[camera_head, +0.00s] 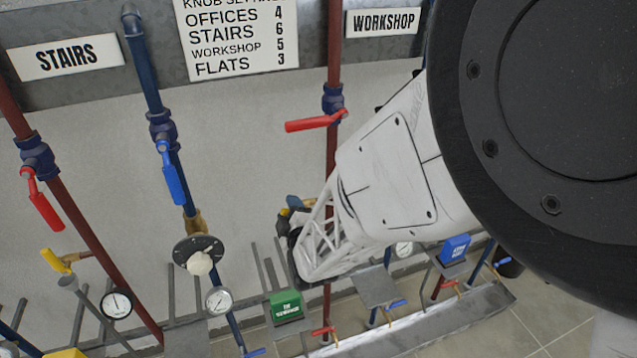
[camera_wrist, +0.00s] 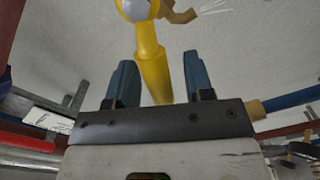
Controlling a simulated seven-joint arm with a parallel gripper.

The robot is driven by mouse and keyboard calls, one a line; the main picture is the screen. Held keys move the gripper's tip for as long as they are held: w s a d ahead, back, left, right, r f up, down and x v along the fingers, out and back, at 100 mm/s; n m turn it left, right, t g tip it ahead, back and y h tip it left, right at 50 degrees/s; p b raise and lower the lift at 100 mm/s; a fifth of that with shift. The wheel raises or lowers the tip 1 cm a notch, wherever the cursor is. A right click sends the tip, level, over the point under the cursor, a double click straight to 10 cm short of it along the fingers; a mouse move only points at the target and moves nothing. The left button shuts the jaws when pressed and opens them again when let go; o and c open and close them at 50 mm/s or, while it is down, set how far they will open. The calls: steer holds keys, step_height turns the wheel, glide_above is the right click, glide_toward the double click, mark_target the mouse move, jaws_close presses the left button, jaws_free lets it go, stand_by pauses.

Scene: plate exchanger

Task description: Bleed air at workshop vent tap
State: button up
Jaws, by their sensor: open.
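A yellow tap lever (camera_wrist: 152,60) shows in the wrist view, with a round metal bolt (camera_wrist: 135,8) at its upper end and a brass spout-like part (camera_wrist: 180,13) beside it. My gripper (camera_wrist: 158,64) is open, with one finger on each side of the lever. A gap shows between the lever and each finger; the lever's lower end is hidden behind the gripper body.
The stairs side has a blue lever (camera_head: 172,178), red levers, a round dial knob (camera_head: 199,257) and a gauge (camera_head: 218,300). A red lever (camera_head: 313,123) sits left of my arm. A green box (camera_head: 286,307) and blue box (camera_head: 454,250) stand low. Pipes crowd the wall.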

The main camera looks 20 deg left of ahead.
steer(key=v, duration=0.6)
steer(key=shift+s+d, duration=0.3)
steer(key=w+d+r+m+g+h, duration=0.1)
steer(key=w+d+r+m+h, duration=0.2)
steer(key=d, duration=0.5)
steer(key=w+d+r+m+g+h, duration=0.1)
steer(key=d+r+m+h, duration=0.3)
steer(key=d, duration=0.5)
steer(key=w+d+r+m+g+h, duration=0.15)
steer(key=d+r+m, duration=0.25)
steer(key=d, duration=0.4)
steer(key=s+d+r+m+g+h, duration=0.1)
steer(key=s+d+r+m+g, duration=0.1)
steer(key=s+d, duration=0.4)
steer(key=s+d+r+m+g+h, duration=0.2)
steer(key=s+d+r+m, duration=0.1)
steer(key=s+d+m, duration=0.2)
steer(key=s+d+r+m+g+h, duration=0.1)
steer(key=s+d+r+m+g, duration=0.1)
steer(key=s+d, duration=0.6)
steer(key=d+r+m, duration=0.1)
steer(key=d, duration=0.3)
steer(key=shift+s+m+g, duration=0.25)
steer(key=shift+m+g, duration=0.1)
steer(key=shift+m, duration=0.05)
steer(key=shift+h, duration=0.25)
